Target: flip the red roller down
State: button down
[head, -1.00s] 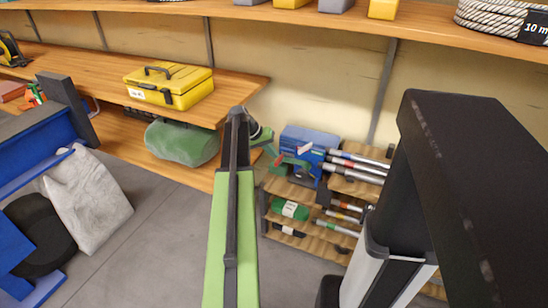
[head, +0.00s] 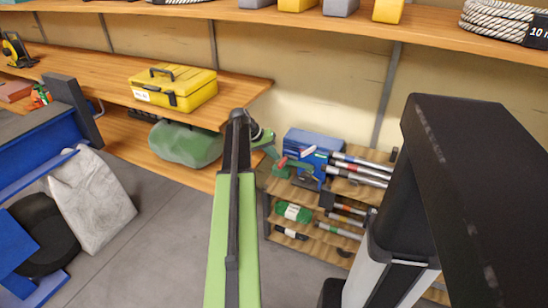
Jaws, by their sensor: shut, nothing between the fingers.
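A low wooden rack (head: 327,238) stands against the wall right of centre. Several silver rods with coloured bands, some red, lie on its upper part (head: 362,172) and lower shelf. I cannot tell which, if any, is the red roller. My green arm runs up the middle of the view and bends over at its dark joint. My gripper (head: 290,166) appears as a small green end with red on it, in front of a blue box (head: 312,140) on the rack. It is shut and looks empty. Whether it touches anything is unclear, and my arm hides part of it.
A yellow toolbox (head: 190,92) sits on the wooden bench, with a green bag (head: 185,145) beneath. A grey-white sack (head: 92,200) and a blue structure (head: 35,140) stand at left. A high shelf runs above. Grey floor (head: 150,240) is clear between sack and arm.

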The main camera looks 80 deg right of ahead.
jog(key=p+v, duration=0.5)
jog(key=v, duration=0.1)
jog(key=shift+w+r, duration=0.2)
jog(key=shift+r, duration=0.15)
jog(key=shift+a, duration=0.1)
